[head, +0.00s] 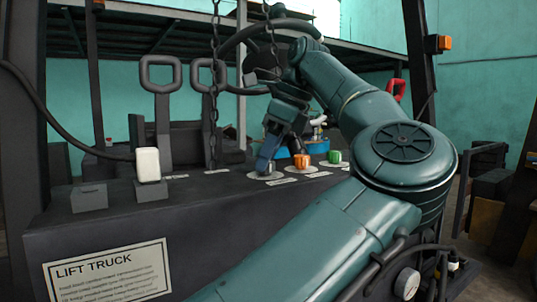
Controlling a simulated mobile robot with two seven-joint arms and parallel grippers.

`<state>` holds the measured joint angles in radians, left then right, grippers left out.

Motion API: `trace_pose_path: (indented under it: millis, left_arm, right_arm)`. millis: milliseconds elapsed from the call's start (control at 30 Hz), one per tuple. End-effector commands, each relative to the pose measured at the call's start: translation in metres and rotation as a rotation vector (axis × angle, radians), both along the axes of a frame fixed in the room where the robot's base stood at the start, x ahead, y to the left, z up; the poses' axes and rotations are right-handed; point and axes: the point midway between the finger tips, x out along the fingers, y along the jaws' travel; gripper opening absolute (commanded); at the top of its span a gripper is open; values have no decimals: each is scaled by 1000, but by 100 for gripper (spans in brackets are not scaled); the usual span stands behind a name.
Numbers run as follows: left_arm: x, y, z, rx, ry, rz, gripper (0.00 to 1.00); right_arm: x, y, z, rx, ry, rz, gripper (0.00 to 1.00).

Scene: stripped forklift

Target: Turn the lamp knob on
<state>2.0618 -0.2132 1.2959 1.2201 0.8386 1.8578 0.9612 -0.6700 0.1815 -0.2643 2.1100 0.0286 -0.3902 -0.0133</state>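A row of knobs stands on the dark console: an orange knob (301,160), a green knob (335,157), and a round pale base plate (265,175) at the left of the row. Small labels lie in front of them, too small to read, so I cannot tell which is the lamp knob. My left gripper (270,157) points down over the left base plate, just left of the orange knob. Its fingers hide whatever sits on that plate. I cannot tell whether they are apart or closed on something. My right gripper is not in view.
A white-topped switch (148,165) stands to the left. Hanging chains (214,90) and a dark steering wheel (235,45) are close to my forearm. A red handle (397,88) is at right.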

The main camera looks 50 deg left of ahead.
Motion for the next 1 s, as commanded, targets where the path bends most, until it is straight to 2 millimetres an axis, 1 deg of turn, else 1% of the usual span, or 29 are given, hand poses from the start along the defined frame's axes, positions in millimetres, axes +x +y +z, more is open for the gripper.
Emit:
trace_pose_path:
  millis: [33,300,367,667,867,1000]
  left_arm:
    - [0,0,0,0,0,0,37]
    - [0,0,0,0,0,0,15]
    - [0,0,0,0,0,0,11]
    - [0,0,0,1,1,-42,11]
    - [-1,-1,-1,0,1,-152,11]
    - [-2,-1,-2,1,0,-270,11]
  right_arm:
    - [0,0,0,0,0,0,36]
    - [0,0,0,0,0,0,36]
    - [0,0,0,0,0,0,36]
    - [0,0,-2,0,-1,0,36]
    - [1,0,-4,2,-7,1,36]
    - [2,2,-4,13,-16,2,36]
